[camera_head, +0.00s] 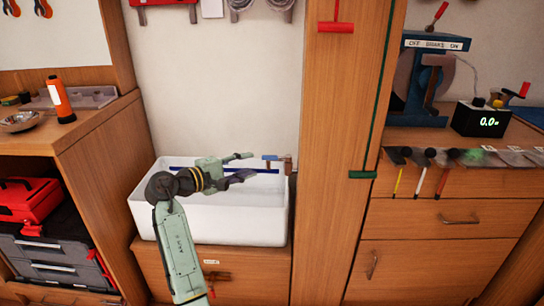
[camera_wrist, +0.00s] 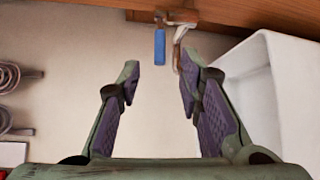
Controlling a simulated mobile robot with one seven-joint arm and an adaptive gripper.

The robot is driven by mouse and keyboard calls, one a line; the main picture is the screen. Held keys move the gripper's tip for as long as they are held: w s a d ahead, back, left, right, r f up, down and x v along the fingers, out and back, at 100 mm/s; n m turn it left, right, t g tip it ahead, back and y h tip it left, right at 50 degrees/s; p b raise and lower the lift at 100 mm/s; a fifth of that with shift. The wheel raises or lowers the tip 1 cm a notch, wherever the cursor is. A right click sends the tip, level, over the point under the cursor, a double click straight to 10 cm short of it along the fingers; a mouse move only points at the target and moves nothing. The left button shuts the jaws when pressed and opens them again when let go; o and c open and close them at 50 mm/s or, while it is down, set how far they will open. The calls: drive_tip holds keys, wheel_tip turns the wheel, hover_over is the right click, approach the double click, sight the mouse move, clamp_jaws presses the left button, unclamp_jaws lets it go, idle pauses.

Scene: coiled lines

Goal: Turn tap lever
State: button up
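The tap (camera_head: 288,166) is a small brownish fitting at the right end of the white sink, against the wooden post. Its blue lever (camera_head: 270,158) points left, toward my gripper. In the wrist view the blue lever (camera_wrist: 160,47) hangs beside the pale, curved tap body (camera_wrist: 181,38) at the top centre. My gripper (camera_head: 250,166) is over the sink, left of the lever. In the wrist view my gripper (camera_wrist: 158,66) is open and empty. The lever shows between and beyond the fingertips, apart from them. The right finger overlaps the lower end of the tap body in this view.
The white sink (camera_head: 225,222) is below my gripper; its wall also shows at right in the wrist view (camera_wrist: 265,95). A wooden post (camera_head: 325,120) stands right of the tap. Coiled lines (camera_wrist: 12,90) hang on the wall.

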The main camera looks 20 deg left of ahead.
sight(266, 158)
drive_tip(key=p+x, duration=0.1)
drive_tip(key=x, duration=0.8)
drive_tip(key=shift+w, duration=0.25)
clamp_jaws()
idle(0.5)
